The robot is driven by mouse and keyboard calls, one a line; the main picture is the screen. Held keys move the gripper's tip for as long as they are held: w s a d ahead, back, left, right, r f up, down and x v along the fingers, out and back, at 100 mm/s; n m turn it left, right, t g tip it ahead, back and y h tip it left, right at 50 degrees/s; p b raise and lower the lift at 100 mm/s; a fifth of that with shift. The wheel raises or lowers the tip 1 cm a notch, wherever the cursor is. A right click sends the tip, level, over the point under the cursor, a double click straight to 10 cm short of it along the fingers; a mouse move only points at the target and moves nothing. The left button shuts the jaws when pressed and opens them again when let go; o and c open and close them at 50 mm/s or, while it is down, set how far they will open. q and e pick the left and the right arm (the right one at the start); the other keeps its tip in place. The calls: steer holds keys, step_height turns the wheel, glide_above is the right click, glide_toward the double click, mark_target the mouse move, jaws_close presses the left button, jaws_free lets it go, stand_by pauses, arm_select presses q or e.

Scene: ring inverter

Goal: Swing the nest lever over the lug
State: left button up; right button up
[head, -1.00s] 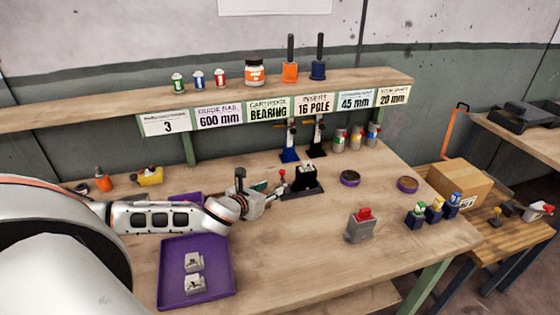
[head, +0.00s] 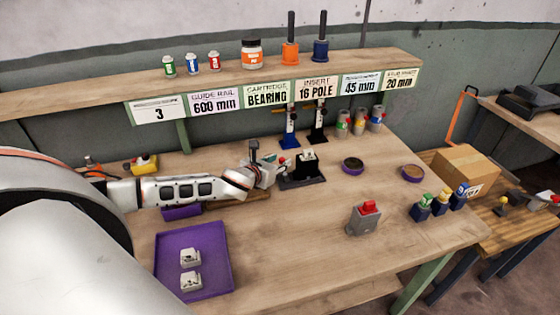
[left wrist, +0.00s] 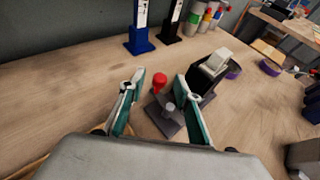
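The nest (head: 304,176) is a black fixture on a dark base on the bench, with a pale block (left wrist: 214,62) in its top. Its lever has a red knob (left wrist: 159,81), also visible in the head view (head: 282,161). A small grey peg (left wrist: 170,108) stands on the base plate; I cannot tell whether it is the lug. My left gripper (left wrist: 161,77) is open, its green-lined fingers apart on either side of the knob in the picture. I cannot tell whether either finger touches it. In the head view the left gripper (head: 274,170) is just left of the nest. My right gripper is out of view.
A purple tray (head: 215,248) with two pale blocks lies at front left. A grey box with a red top (head: 363,218) stands at front right. Blue and black stands (left wrist: 140,42) rise behind the nest. Round purple-rimmed dishes (head: 352,165) lie to its right.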

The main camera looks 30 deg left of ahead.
arm_select(q)
steer(key=shift+w+f, duration=0.15)
steer(key=shift+w, duration=0.2)
jaws_close()
